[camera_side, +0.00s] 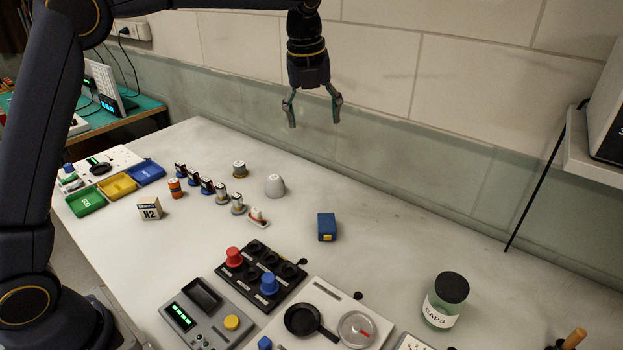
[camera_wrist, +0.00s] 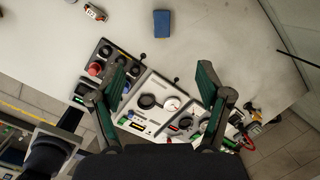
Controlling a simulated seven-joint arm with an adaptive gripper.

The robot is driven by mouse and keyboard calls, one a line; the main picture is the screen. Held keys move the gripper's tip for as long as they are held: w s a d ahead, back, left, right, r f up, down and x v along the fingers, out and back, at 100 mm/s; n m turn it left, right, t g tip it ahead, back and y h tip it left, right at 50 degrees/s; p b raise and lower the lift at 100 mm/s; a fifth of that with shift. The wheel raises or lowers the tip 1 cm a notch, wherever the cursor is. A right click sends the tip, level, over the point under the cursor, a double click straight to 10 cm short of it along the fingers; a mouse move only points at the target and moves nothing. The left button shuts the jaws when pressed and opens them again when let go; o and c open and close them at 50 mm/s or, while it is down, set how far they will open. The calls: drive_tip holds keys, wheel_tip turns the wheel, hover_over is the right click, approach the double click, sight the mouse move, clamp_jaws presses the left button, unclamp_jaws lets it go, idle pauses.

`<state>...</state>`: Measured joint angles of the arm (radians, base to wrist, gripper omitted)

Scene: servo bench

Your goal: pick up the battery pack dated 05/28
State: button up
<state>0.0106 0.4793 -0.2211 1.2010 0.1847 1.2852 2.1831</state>
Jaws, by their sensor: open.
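A blue block with a small yellow patch (camera_side: 326,225) stands alone on the white bench, right of centre; it may be a battery pack, but I can read no date on it. It also shows at the top of the wrist view as a plain blue block (camera_wrist: 161,23). No 05/28 label is legible in either view. My gripper (camera_side: 314,112) is open and empty, high above the back of the bench and well clear of the block. In the wrist view its two green-padded fingers (camera_wrist: 162,78) are spread apart over the devices.
A small white item with red (camera_side: 258,218) lies left of the block. Several small cylinders (camera_side: 221,193) and a grey dome (camera_side: 275,185) stand farther back. A black knob panel (camera_side: 262,271) and a caps jar (camera_side: 445,300) are in front. Bench space around the block is clear.

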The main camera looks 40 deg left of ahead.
drive_tip(key=w+d+f+g, duration=0.1)
drive_tip(key=w+f, duration=0.2)
drive_tip(key=f, duration=0.5)
drive_tip(key=g, duration=0.1)
hover_over(327, 222)
wheel_tip(327, 222, down, 16)
drive_tip(key=shift+s, duration=0.15)
wheel_tip(327, 222, down, 6)
drive_tip(key=shift+r, duration=0.1)
drive_tip(key=c, duration=1.3)
drive_tip(key=shift+r, duration=0.1)
